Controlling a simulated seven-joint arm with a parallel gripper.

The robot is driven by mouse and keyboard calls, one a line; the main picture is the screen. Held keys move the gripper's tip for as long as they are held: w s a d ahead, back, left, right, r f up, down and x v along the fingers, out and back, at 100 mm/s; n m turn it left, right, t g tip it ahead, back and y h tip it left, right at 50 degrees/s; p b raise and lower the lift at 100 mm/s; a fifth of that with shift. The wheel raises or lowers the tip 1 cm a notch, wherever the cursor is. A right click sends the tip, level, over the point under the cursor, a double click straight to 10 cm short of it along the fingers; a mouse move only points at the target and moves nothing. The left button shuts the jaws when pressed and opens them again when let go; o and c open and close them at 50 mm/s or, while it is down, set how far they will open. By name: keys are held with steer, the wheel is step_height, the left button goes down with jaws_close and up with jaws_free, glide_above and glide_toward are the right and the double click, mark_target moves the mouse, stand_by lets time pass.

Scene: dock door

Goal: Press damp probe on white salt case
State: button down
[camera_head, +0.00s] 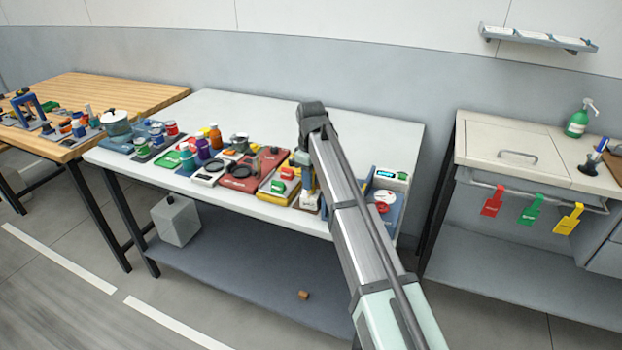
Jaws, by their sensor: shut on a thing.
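My arm reaches up from the bottom right and bends down over the white table (232,106). My gripper (308,188) is at the lower end of that bend, low over the right part of the table, and largely hidden behind my own arm. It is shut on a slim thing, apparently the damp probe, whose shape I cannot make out. A small white object (309,203) shows just under it, perhaps the white salt case. It is too small and covered to be sure, and I cannot tell whether the two touch.
A red tray (243,184) and a yellow tray (272,190) lie left of my gripper. A blue tray (393,212) with a white device (389,175) lies right. Jars and pots crowd the left. The table's back strip is clear. A bench with a green bottle (577,124) stands right.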

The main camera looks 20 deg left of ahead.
stand_by(0.5)
steer(key=shift+r, duration=3.45)
